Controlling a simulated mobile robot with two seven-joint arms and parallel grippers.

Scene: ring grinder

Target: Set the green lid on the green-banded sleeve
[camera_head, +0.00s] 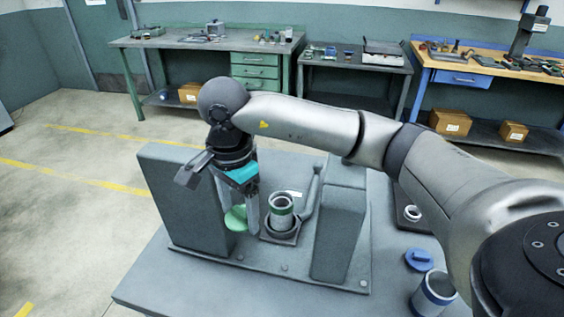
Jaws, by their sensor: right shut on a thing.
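The green lid (235,219) is held in my right gripper (242,223), low down between its fingers. The lid looks tilted, and part of it is hidden by a finger. The green-banded sleeve (281,215) stands upright and open-topped on a dark base, just right of the gripper. The lid is beside the sleeve and apart from it. My left gripper is not in view.
Grey fixture blocks stand left (178,205) and right (341,230) of the sleeve. A blue lid (418,259) and a blue-banded sleeve (434,295) are at the front right. A small ring part (413,213) sits in a dark holder. Workbenches (208,40) line the back.

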